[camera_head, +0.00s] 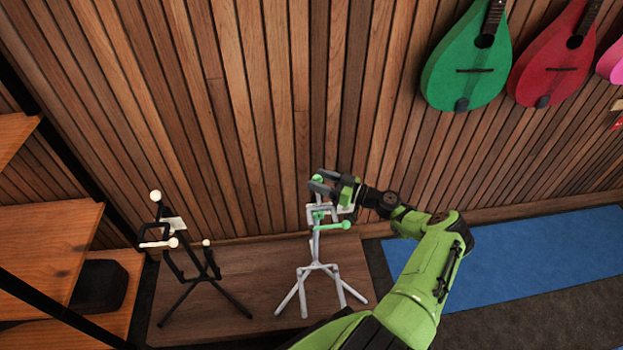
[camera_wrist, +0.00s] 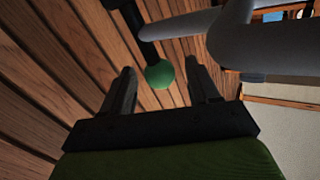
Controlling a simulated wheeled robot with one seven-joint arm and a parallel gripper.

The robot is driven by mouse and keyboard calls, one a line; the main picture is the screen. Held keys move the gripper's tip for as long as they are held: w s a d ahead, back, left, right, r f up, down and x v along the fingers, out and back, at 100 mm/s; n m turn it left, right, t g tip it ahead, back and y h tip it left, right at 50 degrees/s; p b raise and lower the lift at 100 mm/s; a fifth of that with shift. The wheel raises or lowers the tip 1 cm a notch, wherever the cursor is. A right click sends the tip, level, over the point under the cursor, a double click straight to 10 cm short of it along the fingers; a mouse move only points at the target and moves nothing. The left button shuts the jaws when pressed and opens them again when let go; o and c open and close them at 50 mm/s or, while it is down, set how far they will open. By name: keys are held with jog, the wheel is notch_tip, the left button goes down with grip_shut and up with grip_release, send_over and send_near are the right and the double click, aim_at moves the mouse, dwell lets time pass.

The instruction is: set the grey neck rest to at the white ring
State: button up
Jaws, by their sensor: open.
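A grey stand (camera_head: 317,250) with green-tipped parts stands upright on a low wooden platform. Its grey neck rest (camera_head: 318,209) is near the top, just below my gripper (camera_head: 322,184), and is partly covered by it. In the wrist view, the two fingers of my gripper (camera_wrist: 161,86) are apart. A green ball (camera_wrist: 160,75) on a black rod shows between them; I cannot tell if they touch it. Thick grey bars (camera_wrist: 265,45) of the stand lie close at upper right. I cannot make out a white ring on the post.
A black stand (camera_head: 190,255) with cream tips stands left on the same platform (camera_head: 250,295). A slatted wood wall (camera_head: 250,110) is close behind. Green (camera_head: 468,65) and red (camera_head: 555,58) instruments hang at upper right. A wooden shelf (camera_head: 45,245) is at left, a blue mat (camera_head: 520,255) at right.

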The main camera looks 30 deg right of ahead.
jog(key=x, duration=0.3)
jog(key=shift+w+a, duration=0.1)
jog(key=shift+w, duration=0.05)
jog(key=shift+c, duration=0.2)
grip_shut()
